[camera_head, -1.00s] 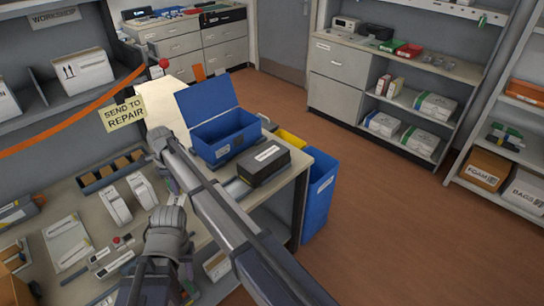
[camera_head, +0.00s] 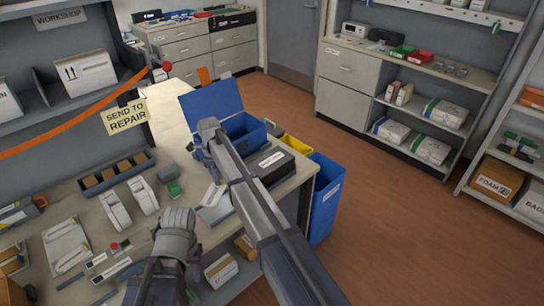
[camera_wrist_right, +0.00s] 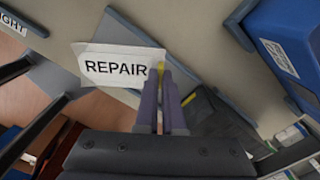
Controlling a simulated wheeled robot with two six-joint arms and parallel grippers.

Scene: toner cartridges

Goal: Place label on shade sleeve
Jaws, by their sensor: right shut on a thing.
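My right gripper (camera_wrist_right: 160,75) is shut on a white label (camera_wrist_right: 115,67) printed REPAIR, which sticks out to the left of the fingertips in the right wrist view. In the head view my right arm reaches over the bench, with its gripper end (camera_head: 203,155) in front of the open blue box (camera_head: 235,135). A grey flat piece (camera_head: 213,212) lies below it, partly behind the arm. I cannot tell for sure which thing is the shade sleeve. My left gripper (camera_head: 172,250) is low over the bench front; its fingers cannot be made out.
A black box (camera_head: 272,166) stands at the bench's right end, beside a blue bin (camera_head: 325,195). White cartridges (camera_head: 117,210), a green-topped item (camera_head: 174,189) and a brown-celled tray (camera_head: 113,172) are on the bench. A SEND TO REPAIR sign (camera_head: 125,117) hangs behind.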

